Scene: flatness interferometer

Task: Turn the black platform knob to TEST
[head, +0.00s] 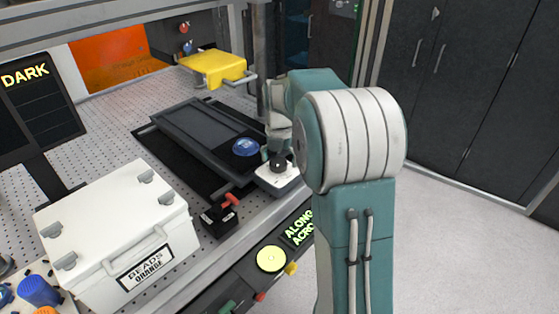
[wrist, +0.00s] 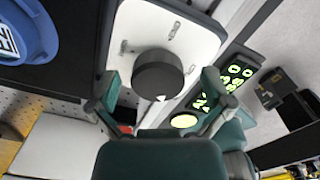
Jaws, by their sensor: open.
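The black platform knob (wrist: 158,72) is a round dial on a white plate (wrist: 195,42). In the wrist view a small white pointer mark shows on its lower edge. Grey marks lie on the plate around it, and I cannot read TEST on any of them. In the head view the knob (head: 277,164) sits on the plate (head: 281,181) at the bench's front edge. My gripper (wrist: 160,84) is open, with one green finger on each side of the knob. I cannot tell whether either finger touches it. In the head view my gripper (head: 276,148) is partly hidden by my arm.
A blue disc (head: 246,147) lies on the black platform beside the plate. A black box with a red lever (head: 220,215) stands left of the knob. A white beads case (head: 115,235), a yellow cover (head: 215,67) and a lit ALONG/ACROSS panel (head: 299,229) are nearby.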

